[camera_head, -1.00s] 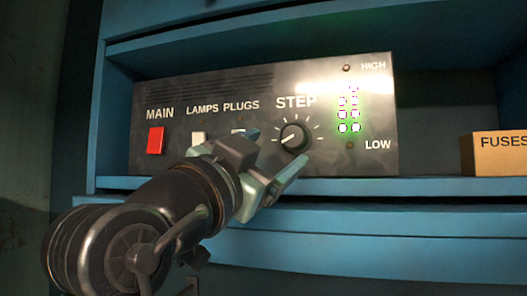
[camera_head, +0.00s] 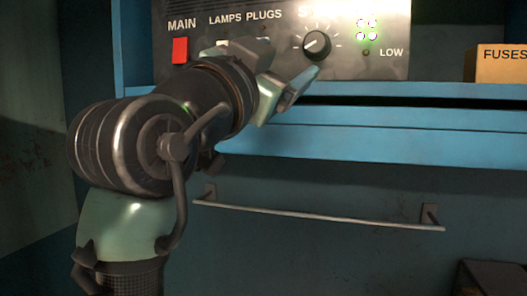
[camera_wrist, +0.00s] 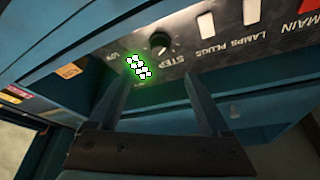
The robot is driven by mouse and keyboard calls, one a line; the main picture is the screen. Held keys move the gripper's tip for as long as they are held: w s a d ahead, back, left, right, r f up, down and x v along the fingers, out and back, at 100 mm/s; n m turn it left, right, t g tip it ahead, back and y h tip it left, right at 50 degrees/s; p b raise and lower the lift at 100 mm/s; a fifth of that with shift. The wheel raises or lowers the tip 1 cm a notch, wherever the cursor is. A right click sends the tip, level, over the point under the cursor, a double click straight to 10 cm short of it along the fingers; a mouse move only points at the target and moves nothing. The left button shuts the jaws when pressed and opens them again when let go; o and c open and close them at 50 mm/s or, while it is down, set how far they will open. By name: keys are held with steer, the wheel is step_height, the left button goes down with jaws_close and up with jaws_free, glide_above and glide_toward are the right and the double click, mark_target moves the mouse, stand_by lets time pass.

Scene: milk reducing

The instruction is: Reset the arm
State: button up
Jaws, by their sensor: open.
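My gripper (camera_head: 290,92) reaches up in front of the control panel (camera_head: 385,62), just below the STEP knob (camera_head: 317,45). In the wrist view, my gripper (camera_wrist: 160,85) has its two fingers apart with nothing between them. The STEP knob (camera_wrist: 160,43) and the lit green and white lamps (camera_wrist: 138,66) lie beyond the fingertips. The panel's red MAIN switch (camera_head: 180,50) is clear of my arm. My arm covers part of the LAMPS and PLUGS switches in the head view; in the wrist view the switches (camera_wrist: 228,18) show as pale rectangles.
The panel stands on a blue shelf (camera_head: 430,115). A FUSES box (camera_head: 500,63) sits to its right. A thin metal rail (camera_head: 320,215) runs below the shelf. A dark object (camera_head: 490,278) is at the lower right.

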steer(key=s+a+f+n+t+y+b, duration=0.3)
steer(key=s+f+n+t+y+b, duration=0.3)
steer(key=s, duration=1)
step_height(320, 180, down, 5)
steer(key=n+t+y, duration=0.2)
steer(key=n+y, duration=0.2)
steer(key=n, duration=0.2)
steer(key=shift+a+r+t+y+b, duration=0.2)
steer(key=shift+t+y+b, duration=0.1)
steer(key=shift+y+b, duration=0.1)
steer(key=shift+w, duration=0.1)
